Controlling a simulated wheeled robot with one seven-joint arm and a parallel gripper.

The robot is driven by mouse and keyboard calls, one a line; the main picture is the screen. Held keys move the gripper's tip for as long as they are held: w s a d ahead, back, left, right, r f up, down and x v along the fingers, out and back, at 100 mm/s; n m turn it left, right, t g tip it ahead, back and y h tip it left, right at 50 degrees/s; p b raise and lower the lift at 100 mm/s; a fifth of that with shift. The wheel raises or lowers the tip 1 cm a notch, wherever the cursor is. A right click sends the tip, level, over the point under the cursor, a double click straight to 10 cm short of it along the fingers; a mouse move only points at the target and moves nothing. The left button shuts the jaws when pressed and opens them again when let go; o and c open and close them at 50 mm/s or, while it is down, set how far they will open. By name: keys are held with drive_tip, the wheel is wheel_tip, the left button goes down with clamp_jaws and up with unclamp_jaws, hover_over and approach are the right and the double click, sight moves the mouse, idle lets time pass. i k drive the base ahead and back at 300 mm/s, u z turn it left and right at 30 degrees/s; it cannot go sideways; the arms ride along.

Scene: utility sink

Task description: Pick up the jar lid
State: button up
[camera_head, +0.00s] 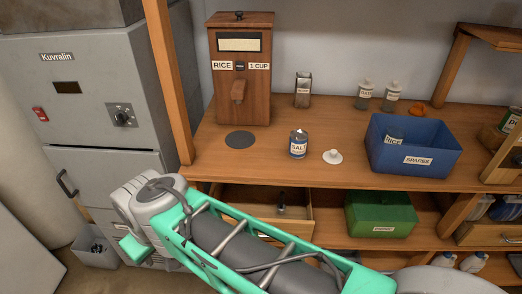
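A small white lid with a raised knob (332,156) lies on the wooden counter, and it looks like the jar lid. It sits just right of the jar labelled SALT (298,146) and does not touch it. The top of that jar looks uncovered. My green and grey arm crosses the lower part of the view, in front of and below the counter. I cannot make out my gripper's fingers in this view. Nothing covers the white lid.
A blue SPARES bin (415,165) holding a RICE jar (394,138) stands right of the lid. A wooden rice dispenser (240,72), a dark round mat (240,139) and white-topped shakers (364,95) stand around. Below are an open drawer (295,225) and a green box (380,218).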

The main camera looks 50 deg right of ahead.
sight(332, 157)
drive_tip(key=u, duration=1.7)
drive_tip(key=k, duration=1.6)
drive_tip(key=z, duration=1.05)
drive_tip(key=i, duration=1)
drive_tip(key=u, duration=0.05)
